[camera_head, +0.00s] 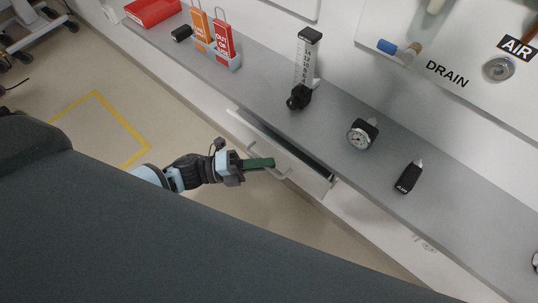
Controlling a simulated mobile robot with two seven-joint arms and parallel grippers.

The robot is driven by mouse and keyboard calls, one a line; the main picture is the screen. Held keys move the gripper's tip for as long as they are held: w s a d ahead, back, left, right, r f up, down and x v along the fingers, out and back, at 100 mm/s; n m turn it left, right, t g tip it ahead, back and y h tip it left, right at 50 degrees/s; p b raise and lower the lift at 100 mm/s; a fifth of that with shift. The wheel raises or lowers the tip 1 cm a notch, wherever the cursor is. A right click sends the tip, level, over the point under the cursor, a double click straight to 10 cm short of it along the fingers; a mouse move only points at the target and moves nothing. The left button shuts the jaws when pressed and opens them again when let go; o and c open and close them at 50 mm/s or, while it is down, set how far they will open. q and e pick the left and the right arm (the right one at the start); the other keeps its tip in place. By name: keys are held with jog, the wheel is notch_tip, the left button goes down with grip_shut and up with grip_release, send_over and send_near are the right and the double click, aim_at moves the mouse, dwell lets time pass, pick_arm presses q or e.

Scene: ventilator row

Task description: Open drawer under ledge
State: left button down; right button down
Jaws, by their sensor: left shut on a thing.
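The white drawer (314,183) under the grey ledge (265,75) stands partly open, with a dark gap showing between its front panel and the ledge edge. A pale bar handle (284,172) sits on the drawer front. My left gripper (268,163) comes in from the left, with its green fingers shut on the handle. The fingers hide part of the handle. The drawer's contents cannot be made out. My right gripper is not in view.
On the ledge stand a red tray (152,12), orange and red tags in a holder (222,50), a flowmeter (304,70), a gauge (362,133) and a black AIR block (408,177). Bare floor (185,125) lies before the drawer, with yellow tape further left.

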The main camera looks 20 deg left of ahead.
pick_arm(q)
jog(key=s+a+p, duration=0.1)
jog(key=s+a, duration=0.3)
jog(key=s, duration=0.6)
jog(key=shift+s, duration=0.2)
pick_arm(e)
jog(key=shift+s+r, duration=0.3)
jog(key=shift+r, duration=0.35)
pick_arm(q)
jog(key=c, duration=1.5)
grip_release()
jog(key=shift+c, duration=0.2)
jog(key=shift+d, duration=0.1)
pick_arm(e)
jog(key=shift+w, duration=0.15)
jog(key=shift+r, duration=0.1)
